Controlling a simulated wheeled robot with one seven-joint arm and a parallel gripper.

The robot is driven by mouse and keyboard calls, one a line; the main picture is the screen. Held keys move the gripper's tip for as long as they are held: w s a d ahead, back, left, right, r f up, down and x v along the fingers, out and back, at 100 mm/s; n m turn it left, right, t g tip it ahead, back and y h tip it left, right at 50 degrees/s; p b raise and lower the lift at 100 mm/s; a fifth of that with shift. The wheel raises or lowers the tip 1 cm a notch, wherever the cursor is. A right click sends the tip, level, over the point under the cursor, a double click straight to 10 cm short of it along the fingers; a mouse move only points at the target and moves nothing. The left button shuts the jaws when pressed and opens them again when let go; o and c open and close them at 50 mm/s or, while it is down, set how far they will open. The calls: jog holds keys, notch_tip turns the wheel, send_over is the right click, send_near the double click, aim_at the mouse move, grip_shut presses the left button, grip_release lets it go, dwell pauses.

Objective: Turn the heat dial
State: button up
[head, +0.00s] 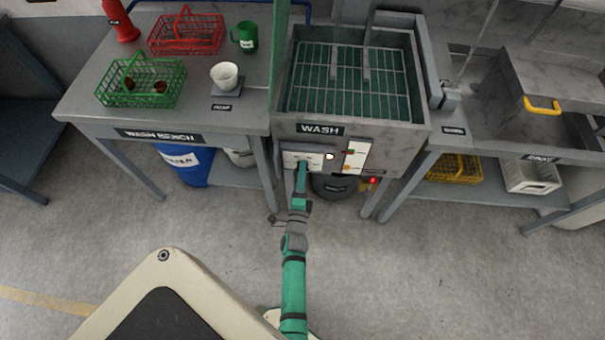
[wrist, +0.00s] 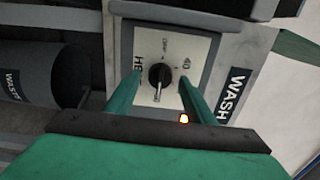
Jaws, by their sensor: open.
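The heat dial (wrist: 159,76) is a round black knob with a light pointer, on a white plate (wrist: 145,45) in the wrist view. The pointer aims toward the bottom of that picture, away from the small mark at the plate's top; "40" is printed to the right. My gripper (wrist: 158,82) is open, with one green finger on each side of the knob. I cannot tell whether either finger touches it. In the head view, my gripper (head: 302,167) is at the white plate (head: 290,157) on the wash unit's front, and hides the knob.
The wash basin (head: 297,122) is above. The wash bench (head: 75,104) at left holds red (head: 187,47) and green (head: 142,98) baskets. A dark bin (head: 335,187) stands below.

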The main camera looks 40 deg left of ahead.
jog(key=v, duration=1)
jog(key=shift+s+d, duration=0.25)
